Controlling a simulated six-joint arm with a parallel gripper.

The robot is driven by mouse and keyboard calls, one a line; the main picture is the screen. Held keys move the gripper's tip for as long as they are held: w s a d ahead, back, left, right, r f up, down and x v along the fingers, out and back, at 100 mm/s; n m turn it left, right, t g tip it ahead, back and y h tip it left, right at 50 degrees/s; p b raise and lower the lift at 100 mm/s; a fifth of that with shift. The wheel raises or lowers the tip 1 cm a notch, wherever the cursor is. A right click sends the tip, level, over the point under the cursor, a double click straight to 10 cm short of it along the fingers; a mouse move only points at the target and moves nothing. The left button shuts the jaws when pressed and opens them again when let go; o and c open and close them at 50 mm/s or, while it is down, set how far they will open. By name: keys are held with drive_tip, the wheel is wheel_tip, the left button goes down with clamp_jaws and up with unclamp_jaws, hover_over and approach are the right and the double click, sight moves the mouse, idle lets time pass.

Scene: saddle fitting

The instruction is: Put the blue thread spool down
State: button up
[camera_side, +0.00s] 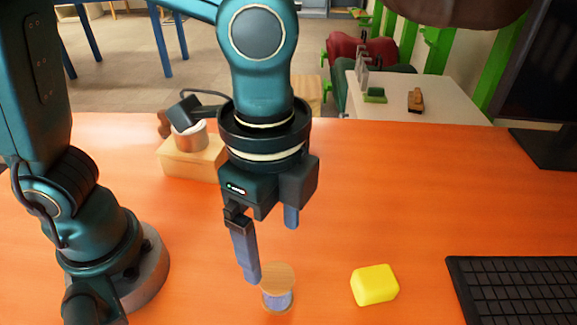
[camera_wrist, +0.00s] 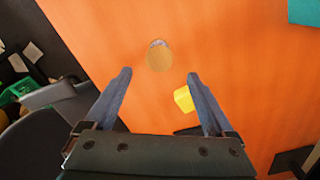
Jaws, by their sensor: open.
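The blue thread spool (camera_side: 278,299) stands upright on the orange table, with a round wooden top and bluish thread below it. In the wrist view the spool (camera_wrist: 158,56) shows mostly its wooden top, just past the fingertips and between their lines. My gripper (camera_side: 272,253) is open and empty, pointing down above the spool. In the side view the left fingertip appears close to the spool's left edge; I cannot tell whether it touches. Both fingers also show in the wrist view (camera_wrist: 159,73), spread apart with nothing between them.
A yellow block (camera_side: 375,285) lies on the table to the right of the spool. A black keyboard (camera_side: 512,288) is at the right edge. A wooden box (camera_side: 190,160) with a pale round item (camera_side: 190,136) on top stands behind. The table right of my gripper is largely clear.

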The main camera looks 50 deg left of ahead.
drive_tip(key=a+r+n+t, duration=0.3)
drive_tip(key=a+n+t, duration=0.2)
drive_tip(key=a+n, duration=0.9)
drive_tip(key=shift+s+a+t, duration=0.25)
drive_tip(key=shift+a+t, duration=0.05)
drive_tip(key=shift+a, duration=0.15)
